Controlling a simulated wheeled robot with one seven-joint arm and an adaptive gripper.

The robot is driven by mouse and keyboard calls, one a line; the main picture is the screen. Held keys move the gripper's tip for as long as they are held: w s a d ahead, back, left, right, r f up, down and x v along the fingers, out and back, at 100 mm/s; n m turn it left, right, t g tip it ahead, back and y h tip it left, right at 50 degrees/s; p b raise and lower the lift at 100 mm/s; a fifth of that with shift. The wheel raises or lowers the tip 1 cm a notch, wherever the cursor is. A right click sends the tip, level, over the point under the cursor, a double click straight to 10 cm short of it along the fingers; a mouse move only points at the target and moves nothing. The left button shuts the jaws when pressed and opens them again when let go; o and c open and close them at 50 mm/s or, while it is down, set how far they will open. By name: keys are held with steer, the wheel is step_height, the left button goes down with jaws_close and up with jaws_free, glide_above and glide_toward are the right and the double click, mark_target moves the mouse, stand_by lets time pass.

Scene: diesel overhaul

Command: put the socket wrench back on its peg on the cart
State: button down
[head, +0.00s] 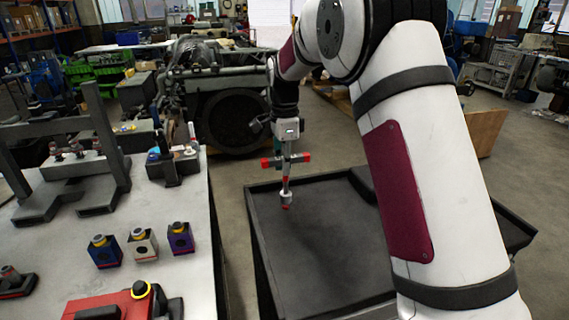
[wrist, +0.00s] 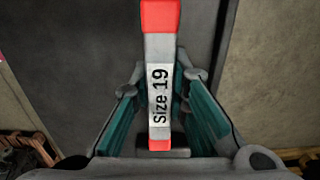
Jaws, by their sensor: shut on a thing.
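The socket wrench (head: 286,184) is a grey T-shape with red ends on its crossbar and a red tip at the bottom. In the head view it hangs about upright from my gripper (head: 287,152), over the left part of the cart (head: 335,255). In the wrist view the wrench (wrist: 160,55) shows a grey bar with red ends and a "Size 19" label, between the teal pads of my gripper (wrist: 160,108). My gripper is shut on it. I cannot tell whether the wrench's lower end touches the cart. I cannot make out the peg; my arm hides part of the cart.
A workbench (head: 185,205) stands left of the cart, with blue, white and purple blocks (head: 143,245), a red fixture (head: 110,305) and grey stands on it. A large engine (head: 225,95) is behind. The cart's visible black top is mostly bare, with a raised rim.

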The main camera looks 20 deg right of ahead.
steer(key=shift+f, duration=0.15)
steer(key=shift+f, duration=1.05)
steer(key=c, duration=0.9)
jaws_free()
steer(key=shift+r, duration=4.5)
